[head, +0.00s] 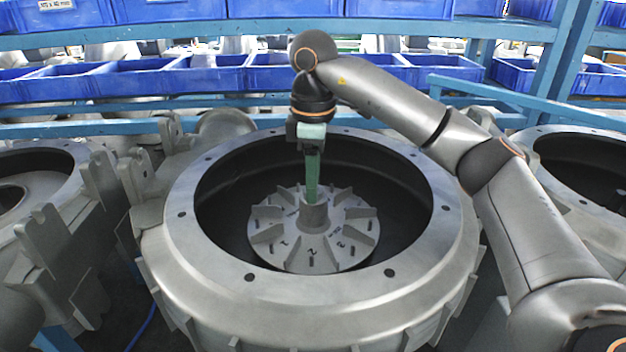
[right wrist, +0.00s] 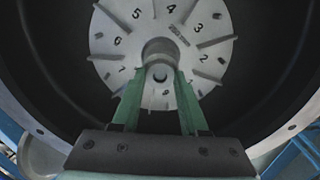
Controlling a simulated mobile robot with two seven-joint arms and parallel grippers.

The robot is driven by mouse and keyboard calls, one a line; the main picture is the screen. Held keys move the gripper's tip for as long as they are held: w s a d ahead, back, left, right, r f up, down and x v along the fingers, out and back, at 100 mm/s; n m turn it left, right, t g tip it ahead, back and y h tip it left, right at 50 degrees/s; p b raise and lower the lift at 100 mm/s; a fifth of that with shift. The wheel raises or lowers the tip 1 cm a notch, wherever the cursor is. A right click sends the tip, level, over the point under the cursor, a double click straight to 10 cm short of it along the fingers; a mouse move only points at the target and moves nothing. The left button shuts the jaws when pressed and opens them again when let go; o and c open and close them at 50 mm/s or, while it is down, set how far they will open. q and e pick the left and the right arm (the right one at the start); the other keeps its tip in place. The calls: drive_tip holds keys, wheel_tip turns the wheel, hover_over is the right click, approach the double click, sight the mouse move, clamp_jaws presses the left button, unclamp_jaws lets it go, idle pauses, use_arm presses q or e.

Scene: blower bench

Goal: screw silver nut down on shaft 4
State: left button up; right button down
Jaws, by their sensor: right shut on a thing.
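My right gripper (head: 313,198) points straight down over the middle of a silver vaned wheel (head: 345,240) inside a large round housing. Its green fingertips are at the top of the wheel's hub (head: 314,219). In the right wrist view, the gripper (right wrist: 161,76) is shut on a small grey ring with a dark hole, which looks like the silver nut (right wrist: 160,73). The nut is in line with the hub, where the shaft would be. The shaft itself is hidden, and I cannot tell how far the nut is on it. My left gripper is not in view.
The housing's wide grey rim (head: 220,262) with bolt holes surrounds the wheel. Similar housings stand at left (head: 40,190) and right (head: 590,165). Blue bins (head: 150,80) on blue racks are behind. Numbers are marked between the wheel's vanes.

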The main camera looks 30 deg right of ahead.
drive_tip(key=c, duration=0.7)
unclamp_jaws()
drive_tip(key=n, duration=1.2)
drive_tip(key=shift+n, duration=0.3)
drive_tip(key=n, duration=1.2)
drive_tip(key=shift+n, duration=0.3)
drive_tip(key=shift+c, duration=0.3)
